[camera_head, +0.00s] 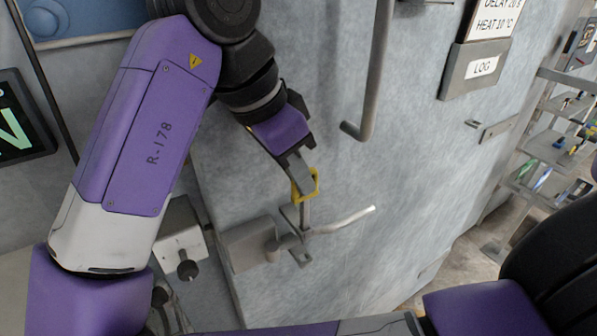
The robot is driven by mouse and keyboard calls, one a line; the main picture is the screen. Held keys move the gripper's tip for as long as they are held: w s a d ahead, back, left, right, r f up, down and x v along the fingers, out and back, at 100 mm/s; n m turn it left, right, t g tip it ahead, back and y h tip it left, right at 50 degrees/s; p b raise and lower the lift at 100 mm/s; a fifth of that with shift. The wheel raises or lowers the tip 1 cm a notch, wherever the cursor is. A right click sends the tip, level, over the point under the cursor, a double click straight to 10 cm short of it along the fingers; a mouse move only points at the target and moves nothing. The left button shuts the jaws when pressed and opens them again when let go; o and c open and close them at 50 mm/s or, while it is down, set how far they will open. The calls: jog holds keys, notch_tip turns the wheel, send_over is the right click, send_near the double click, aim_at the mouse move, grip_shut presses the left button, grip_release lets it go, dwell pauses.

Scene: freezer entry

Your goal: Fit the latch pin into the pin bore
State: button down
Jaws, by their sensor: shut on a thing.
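My gripper (301,177) is shut on the yellow handle of the latch pin (316,184), in front of the frosty grey door. The pin's grey shaft points down from the handle towards the latch bracket (290,217). The bracket sits beside a metal lever handle (345,222) on a square plate. The shaft's lower end overlaps the bracket and lever. The pin bore itself is not clearly visible, and I cannot tell whether the tip is in it or only in front of it.
A vertical grey pull bar (377,75) stands out from the door above right of my gripper. A grey box with a dark knob (187,268) is at the lower left. A LOG holder (477,68) hangs at the upper right. Shelves (556,145) stand beyond the door.

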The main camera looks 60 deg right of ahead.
aim_at(292, 198)
jog(key=shift+f+b, duration=2.4)
jog(key=shift+f, duration=0.95)
jog(key=c, duration=1.4)
grip_release()
jog(key=shift+v, duration=3.9)
